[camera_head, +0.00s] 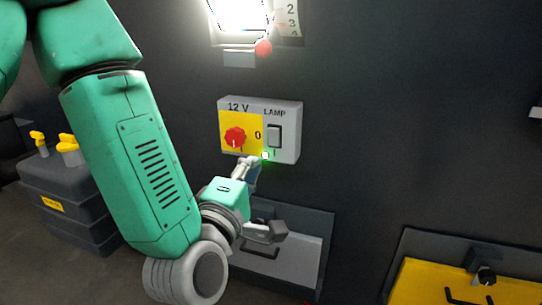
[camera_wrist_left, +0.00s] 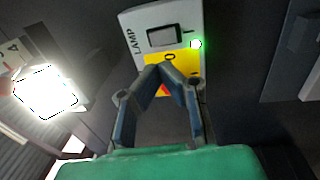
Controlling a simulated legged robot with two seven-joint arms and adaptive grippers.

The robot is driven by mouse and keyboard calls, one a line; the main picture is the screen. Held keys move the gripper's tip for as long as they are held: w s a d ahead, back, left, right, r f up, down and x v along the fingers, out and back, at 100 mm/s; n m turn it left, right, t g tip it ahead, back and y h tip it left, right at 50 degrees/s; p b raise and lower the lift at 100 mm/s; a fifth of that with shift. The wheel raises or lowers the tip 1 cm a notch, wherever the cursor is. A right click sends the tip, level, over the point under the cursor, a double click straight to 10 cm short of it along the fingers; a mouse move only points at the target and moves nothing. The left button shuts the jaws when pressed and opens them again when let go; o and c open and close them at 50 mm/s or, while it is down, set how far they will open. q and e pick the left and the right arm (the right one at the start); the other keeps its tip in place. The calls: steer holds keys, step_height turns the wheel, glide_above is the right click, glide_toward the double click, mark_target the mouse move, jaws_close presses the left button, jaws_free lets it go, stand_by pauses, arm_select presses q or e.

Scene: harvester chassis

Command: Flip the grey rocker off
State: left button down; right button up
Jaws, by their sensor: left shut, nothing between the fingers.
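The grey rocker (camera_head: 274,136) sits under the word LAMP on the right part of a pale switch box (camera_head: 289,146) on the dark wall. A green light (camera_head: 265,155) glows just below it. The rocker also shows in the left wrist view (camera_wrist_left: 163,36), unobstructed; which side is pressed in is too small to tell. My left gripper (camera_head: 254,163) is just below the box, fingertips together and empty. In the left wrist view its fingertips (camera_wrist_left: 165,70) lie over the yellow panel, short of the rocker in the picture. My right gripper is not in view.
A red knob (camera_head: 235,138) sits on the yellow 12 V panel left of the rocker, partly hidden in the wrist view. A bright lit lamp (camera_head: 240,14) is above, with a red ball (camera_head: 263,47) beneath. A grey lidded compartment (camera_head: 300,255) lies below, a yellow one (camera_head: 425,283) lower right.

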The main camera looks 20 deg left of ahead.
mark_target(274, 135)
arm_select(q)
steer(key=w+b, duration=0.1)
steer(key=w, duration=0.1)
steer(key=w+r+b, duration=0.1)
steer(key=w+b, duration=0.1)
steer(key=w, duration=0.1)
steer(key=w+b, duration=0.1)
steer(key=w, duration=0.2)
steer(key=shift+w+d+r+b, duration=0.1)
steer(key=shift+d+r+b, duration=0.1)
steer(key=shift+b, duration=0.2)
steer(key=shift+w+d, duration=0.15)
steer(key=shift+w, duration=0.4)
steer(key=shift+a, duration=0.25)
steer(key=shift+w+r+g+p, duration=0.2)
steer(key=shift+r+g+p, duration=0.2)
steer(key=shift+p, duration=0.7)
steer(key=shift+d+f+b, duration=0.1)
steer(key=shift+f+b, duration=0.2)
